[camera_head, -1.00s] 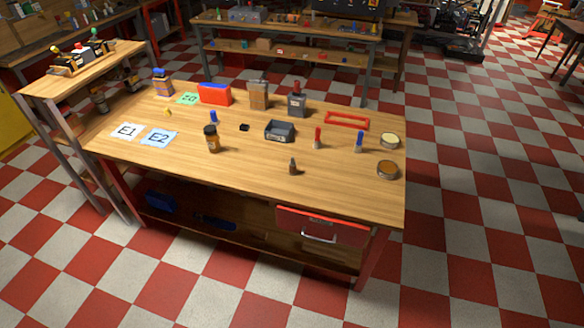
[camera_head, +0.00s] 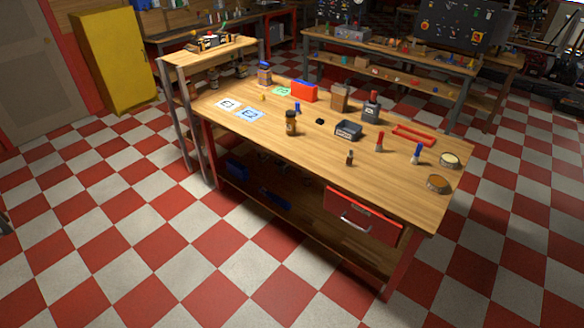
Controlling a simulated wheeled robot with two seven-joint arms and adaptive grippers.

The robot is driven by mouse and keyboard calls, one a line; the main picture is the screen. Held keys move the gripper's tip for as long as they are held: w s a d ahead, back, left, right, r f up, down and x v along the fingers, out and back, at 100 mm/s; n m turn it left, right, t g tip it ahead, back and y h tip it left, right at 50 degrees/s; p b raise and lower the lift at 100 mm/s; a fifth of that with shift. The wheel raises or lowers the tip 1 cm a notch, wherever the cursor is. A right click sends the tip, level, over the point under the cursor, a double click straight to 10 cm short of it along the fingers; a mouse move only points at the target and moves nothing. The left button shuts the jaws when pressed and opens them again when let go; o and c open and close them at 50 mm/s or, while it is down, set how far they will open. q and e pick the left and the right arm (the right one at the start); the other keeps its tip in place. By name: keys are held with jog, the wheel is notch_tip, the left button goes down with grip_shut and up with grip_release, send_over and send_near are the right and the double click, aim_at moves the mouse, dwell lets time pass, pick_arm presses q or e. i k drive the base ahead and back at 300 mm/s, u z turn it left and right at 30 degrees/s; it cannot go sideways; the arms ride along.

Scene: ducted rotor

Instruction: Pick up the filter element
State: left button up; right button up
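No label marks a filter element, and I cannot tell for sure which object it is. Two short round pieces sit at the right end of the wooden workbench (camera_head: 300,165): one with a pale cream top (camera_head: 450,159) and one with a tan-brown top (camera_head: 437,184). A brown upright block (camera_head: 339,97) stands near the back edge beside a dark grey canister (camera_head: 371,107). Neither of my grippers is in view, and nothing on the bench is being touched.
On the bench are a dark tray (camera_head: 348,130), a brown jar (camera_head: 291,123), a red box (camera_head: 304,91) and a red frame (camera_head: 413,135). A red drawer (camera_head: 362,214) is under the front edge. Checkered floor (camera_head: 130,250) in front is clear. A yellow cabinet (camera_head: 115,60) stands back left.

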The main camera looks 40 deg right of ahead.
aim_at(349, 156)
jog(key=u, duration=0.3)
jog(key=i, duration=1.8)
jog(key=z, duration=1.7)
jog(key=i, duration=1.05)
jog(key=z, duration=0.8)
